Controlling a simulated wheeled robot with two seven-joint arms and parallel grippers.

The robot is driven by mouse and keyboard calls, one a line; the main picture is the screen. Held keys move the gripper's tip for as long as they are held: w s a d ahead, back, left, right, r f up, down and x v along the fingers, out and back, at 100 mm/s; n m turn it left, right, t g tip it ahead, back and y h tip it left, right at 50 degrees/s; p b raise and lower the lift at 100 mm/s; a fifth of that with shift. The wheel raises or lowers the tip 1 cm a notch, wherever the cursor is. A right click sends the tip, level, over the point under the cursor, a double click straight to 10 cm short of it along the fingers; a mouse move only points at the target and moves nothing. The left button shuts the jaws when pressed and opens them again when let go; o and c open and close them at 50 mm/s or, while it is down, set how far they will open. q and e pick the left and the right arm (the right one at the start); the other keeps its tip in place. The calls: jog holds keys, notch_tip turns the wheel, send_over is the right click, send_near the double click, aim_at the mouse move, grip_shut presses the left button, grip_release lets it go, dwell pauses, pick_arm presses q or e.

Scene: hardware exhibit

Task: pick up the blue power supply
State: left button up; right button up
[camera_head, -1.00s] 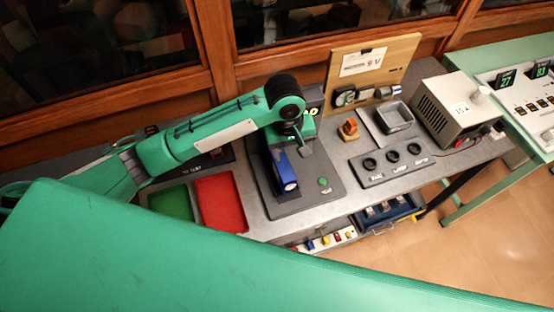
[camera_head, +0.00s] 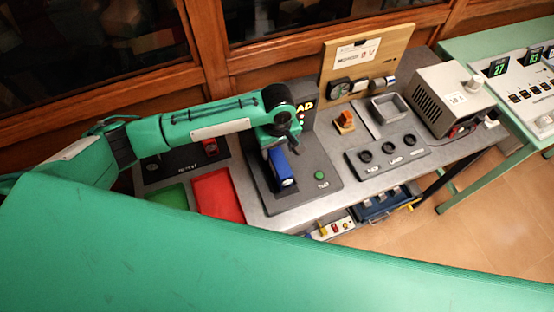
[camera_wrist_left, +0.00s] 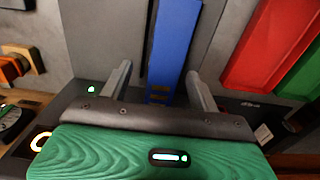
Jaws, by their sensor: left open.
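The blue power supply (camera_head: 281,167) is a blue block with a white front label, standing on a dark grey test plate on the bench. In the left wrist view its long blue face (camera_wrist_left: 172,42) runs up from between my fingers. My left gripper (camera_head: 289,139) is above and at the rear of the block, pointing down. In the left wrist view the left gripper (camera_wrist_left: 160,85) is open, with one finger on each side of the block and visible gaps. Contact with the block's far parts is hidden. My right gripper is not in view.
A red tray (camera_head: 218,195) and green tray (camera_head: 170,196) lie left of the plate. A green button (camera_head: 320,175) sits on it. An upright dark panel (camera_head: 303,110) stands close behind. An orange-brown part (camera_head: 345,121) and a beige bench unit (camera_head: 449,99) stand right.

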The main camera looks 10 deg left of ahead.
aim_at(276, 153)
pick_arm(q)
jog(key=f, duration=0.1)
jog(key=f+p, duration=0.1)
jog(key=f, duration=0.1)
jog(key=shift+s+a+f, duration=0.15)
jog(key=shift+a+f, duration=0.1)
jog(key=shift+f, duration=0.6)
grip_shut()
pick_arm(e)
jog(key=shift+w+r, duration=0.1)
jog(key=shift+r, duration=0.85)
